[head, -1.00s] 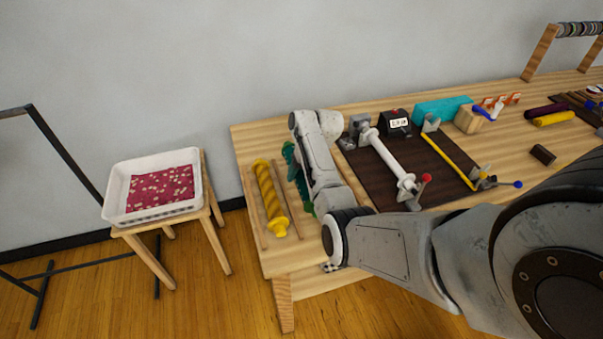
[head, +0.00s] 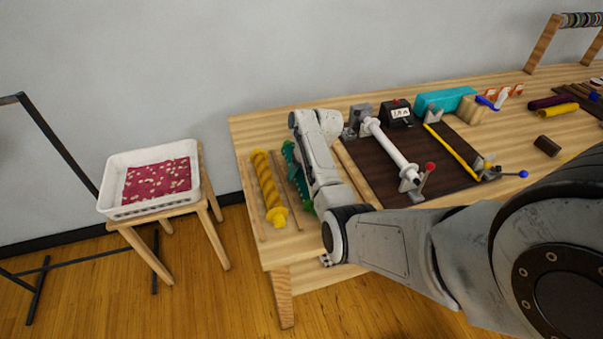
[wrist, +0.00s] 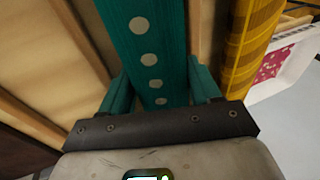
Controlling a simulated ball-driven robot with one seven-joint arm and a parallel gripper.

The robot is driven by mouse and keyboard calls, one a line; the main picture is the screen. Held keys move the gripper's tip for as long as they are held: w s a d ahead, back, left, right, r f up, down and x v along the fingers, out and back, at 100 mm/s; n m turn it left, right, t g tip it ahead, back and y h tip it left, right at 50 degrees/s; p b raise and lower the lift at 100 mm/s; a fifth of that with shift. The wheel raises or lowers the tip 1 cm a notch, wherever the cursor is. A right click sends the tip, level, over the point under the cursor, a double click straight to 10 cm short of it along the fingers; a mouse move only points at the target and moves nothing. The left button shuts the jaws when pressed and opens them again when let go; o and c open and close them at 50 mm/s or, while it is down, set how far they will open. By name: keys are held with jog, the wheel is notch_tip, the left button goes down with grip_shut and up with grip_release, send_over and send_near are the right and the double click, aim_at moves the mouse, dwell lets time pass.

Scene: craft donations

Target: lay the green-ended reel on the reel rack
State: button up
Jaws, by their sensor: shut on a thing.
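The green-ended reel (head: 291,160) is mostly hidden behind my arm in the head view. In the wrist view its teal, pale-dotted roll (wrist: 148,45) runs away from me between my fingers. My gripper (wrist: 161,88) is shut on it. The reel rack (head: 254,197) has thin wooden rails at the table's left end. A yellow reel (head: 265,180) lies on it, left of the green-ended reel, and also shows in the wrist view (wrist: 250,45). I cannot tell whether the held reel touches the rails.
Right of my arm, a dark board (head: 372,176) carries a white roller (head: 392,147) and a yellow bar (head: 455,148). A teal block (head: 444,100) stands behind. A white basket (head: 122,207) with red patterned cloth sits on a stool (head: 152,259) left of the table.

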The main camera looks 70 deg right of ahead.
jog(key=o, duration=1.3)
jog(key=v, duration=1.1)
jog(key=shift+f, duration=0.1)
